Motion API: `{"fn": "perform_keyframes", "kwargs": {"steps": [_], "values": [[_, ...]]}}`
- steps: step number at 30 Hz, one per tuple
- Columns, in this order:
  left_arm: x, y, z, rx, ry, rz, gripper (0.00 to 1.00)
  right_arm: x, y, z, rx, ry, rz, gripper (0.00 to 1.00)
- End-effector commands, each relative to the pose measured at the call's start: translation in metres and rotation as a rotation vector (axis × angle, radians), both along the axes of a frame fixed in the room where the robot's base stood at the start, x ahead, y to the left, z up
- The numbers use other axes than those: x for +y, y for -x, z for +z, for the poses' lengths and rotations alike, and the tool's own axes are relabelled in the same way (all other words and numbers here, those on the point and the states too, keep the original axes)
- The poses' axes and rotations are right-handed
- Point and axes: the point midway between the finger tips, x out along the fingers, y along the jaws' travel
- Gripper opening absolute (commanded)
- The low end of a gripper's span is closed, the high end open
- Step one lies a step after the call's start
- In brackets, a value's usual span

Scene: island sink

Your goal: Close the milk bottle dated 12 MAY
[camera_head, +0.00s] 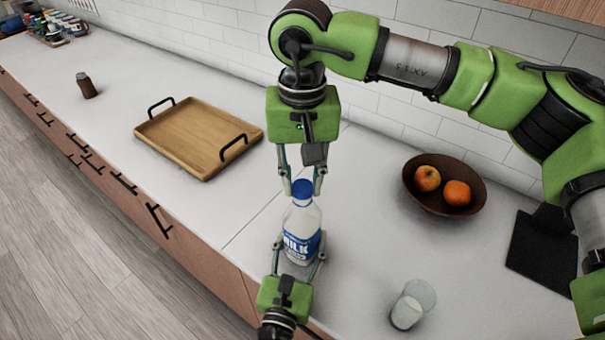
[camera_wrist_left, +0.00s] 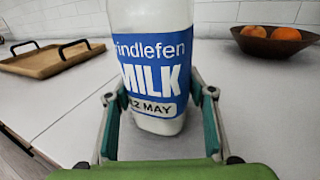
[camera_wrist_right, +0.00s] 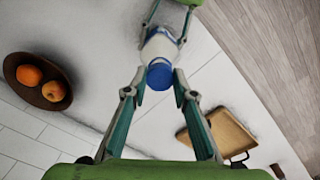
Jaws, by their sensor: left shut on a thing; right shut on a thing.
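The milk bottle (camera_head: 301,222) stands upright on the counter, white with a blue label. In the left wrist view its label (camera_wrist_left: 155,75) reads "MILK" and a date ending "2 MAY", its start partly cut off. My left gripper (camera_head: 296,250) is shut around the lower body of the bottle. The blue cap (camera_head: 302,188) sits at the top of the bottle's neck; I cannot tell how tight it is. My right gripper (camera_head: 302,184) points down from above and is shut on the cap, with a finger on either side. The right wrist view shows the cap (camera_wrist_right: 160,75) between the fingertips.
A wooden tray (camera_head: 160,137) with black handles lies left of the bottle. A brown bowl (camera_head: 443,205) with fruit and a dark board (camera_head: 540,255) are on the right. A glass (camera_head: 411,304) stands near the front. A small brown jar (camera_head: 87,86) stands farther left.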

Motion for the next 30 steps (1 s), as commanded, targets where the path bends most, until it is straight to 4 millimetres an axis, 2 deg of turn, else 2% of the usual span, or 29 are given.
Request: {"fn": "perform_keyframes", "kwargs": {"steps": [14, 30], "values": [[0.000, 0.000, 0.000, 0.000, 0.000, 0.000, 0.11, 0.000, 0.000, 0.000, 0.000, 0.000, 0.000, 0.18], [0.000, 0.000, 0.000, 0.000, 0.000, 0.000, 0.11, 0.000, 0.000, -0.011, 0.000, 0.000, 0.002, 0.18]]}}
